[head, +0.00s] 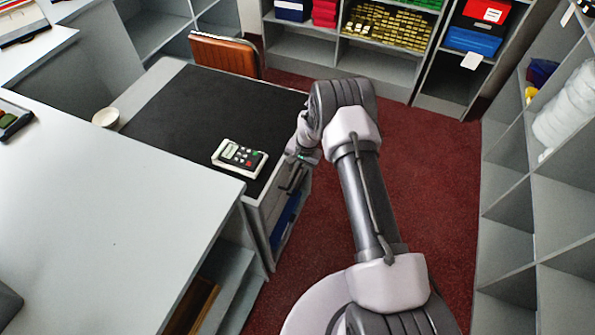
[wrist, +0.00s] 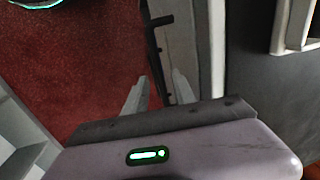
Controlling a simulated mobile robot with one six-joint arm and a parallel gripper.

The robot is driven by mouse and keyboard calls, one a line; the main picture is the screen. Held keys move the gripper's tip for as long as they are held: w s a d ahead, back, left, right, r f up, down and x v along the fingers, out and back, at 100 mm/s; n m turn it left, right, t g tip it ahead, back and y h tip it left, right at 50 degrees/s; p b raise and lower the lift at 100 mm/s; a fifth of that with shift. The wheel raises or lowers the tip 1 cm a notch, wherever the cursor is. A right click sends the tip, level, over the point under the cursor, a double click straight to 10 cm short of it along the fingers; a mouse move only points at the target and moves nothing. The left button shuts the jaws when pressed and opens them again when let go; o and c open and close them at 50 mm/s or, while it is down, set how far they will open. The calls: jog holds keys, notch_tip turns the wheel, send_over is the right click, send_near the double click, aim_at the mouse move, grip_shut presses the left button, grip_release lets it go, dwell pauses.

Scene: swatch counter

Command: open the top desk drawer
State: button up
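The desk (head: 175,110) has a black top and a pale front edge, left of my arm in the head view. The top drawer's pale front (wrist: 180,40) shows in the wrist view, with a dark bar handle (wrist: 152,45) along it. My gripper (wrist: 161,76) has its two pale fingers apart, one on each side of the lower end of the handle's line. I cannot tell whether they touch it. In the head view my gripper (head: 298,165) is at the desk's front side, and my wrist partly hides the drawer front.
A calculator-like device (head: 240,157) lies on the desk. A blue thing (head: 285,220) shows low in the desk's front. A white counter (head: 100,210) is at left, a brown chair (head: 225,53) behind the desk. Red carpet (head: 425,190) is clear right of my arm, up to grey shelves (head: 505,240).

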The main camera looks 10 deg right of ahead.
jog(key=shift+f, duration=0.2)
jog(key=shift+c, duration=0.2)
grip_shut()
dwell(1.2)
